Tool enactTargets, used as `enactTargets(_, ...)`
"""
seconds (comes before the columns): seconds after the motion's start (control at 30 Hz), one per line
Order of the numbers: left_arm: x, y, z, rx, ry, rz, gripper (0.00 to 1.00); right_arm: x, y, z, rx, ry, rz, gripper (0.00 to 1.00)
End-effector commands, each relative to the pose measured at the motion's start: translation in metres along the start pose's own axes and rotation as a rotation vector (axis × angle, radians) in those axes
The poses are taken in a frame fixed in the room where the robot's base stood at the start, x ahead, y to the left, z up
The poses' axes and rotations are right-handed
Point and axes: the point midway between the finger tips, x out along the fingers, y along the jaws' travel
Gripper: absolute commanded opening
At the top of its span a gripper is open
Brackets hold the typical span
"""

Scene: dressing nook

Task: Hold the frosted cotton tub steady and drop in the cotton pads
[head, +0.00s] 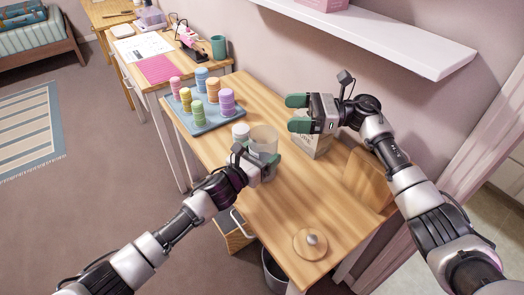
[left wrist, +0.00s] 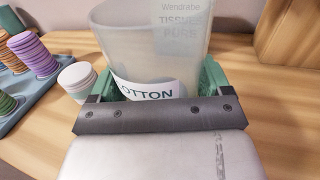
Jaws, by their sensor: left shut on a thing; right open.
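The frosted cotton tub (head: 264,137) stands upright on the wooden table, open at the top. My left gripper (head: 257,163) is shut around its lower part. In the left wrist view the tub (left wrist: 150,40) sits between the green fingertips, its label partly hidden so that "OTTON" shows. It looks empty. The cotton pads (head: 240,131) form a short white stack just left of the tub, and show in the left wrist view (left wrist: 77,77) too. My right gripper (head: 298,112) is open and empty, raised to the right of the tub by the tissue box.
A tissue box (head: 315,148) stands behind the tub. A blue tray (head: 206,126) with several coloured stacks is at the left. A round wooden lid (head: 310,244) lies at the near end, and a wooden block (head: 368,180) is at the right. The table's middle is clear.

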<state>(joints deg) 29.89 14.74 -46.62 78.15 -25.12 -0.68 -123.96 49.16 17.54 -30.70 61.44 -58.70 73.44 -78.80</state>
Motion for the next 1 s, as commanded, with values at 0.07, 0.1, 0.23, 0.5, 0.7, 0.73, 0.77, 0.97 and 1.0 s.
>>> enactTargets(0.07,0.000,0.000,0.000,0.000,0.001,0.000,0.52,0.000,0.000,0.000,0.000,0.000,0.000,0.87)
enactTargets(0.1,0.000,0.000,0.000,0.000,0.001,0.000,0.52,0.000,0.000,0.000,0.000,0.000,0.000,0.87)
enactTargets(0.23,0.000,0.000,0.000,0.000,0.001,0.000,0.89,0.000,0.000,0.000,0.000,0.000,0.000,0.87)
enactTargets(0.5,0.000,0.000,0.000,0.000,0.000,0.000,1.00,0.001,0.000,0.000,0.000,0.000,0.000,0.87)
enactTargets(0.7,-0.015,0.001,-0.001,0.001,0.001,0.000,1.00,0.001,0.000,0.000,0.000,0.000,0.000,0.87)
enactTargets(0.73,-0.019,0.001,-0.001,0.001,0.002,0.001,1.00,0.001,0.000,0.000,0.000,0.000,0.000,0.87)
enactTargets(0.77,-0.024,0.001,-0.001,0.001,0.002,0.000,1.00,0.001,0.000,0.000,0.000,0.000,0.000,0.87)
enactTargets(0.97,-0.068,0.000,-0.001,0.000,0.004,0.000,1.00,0.001,0.000,0.000,0.000,0.000,0.000,0.87)
enactTargets(1.0,-0.076,0.000,0.000,0.001,0.003,0.000,1.00,0.001,0.000,0.000,0.000,0.000,0.000,0.87)
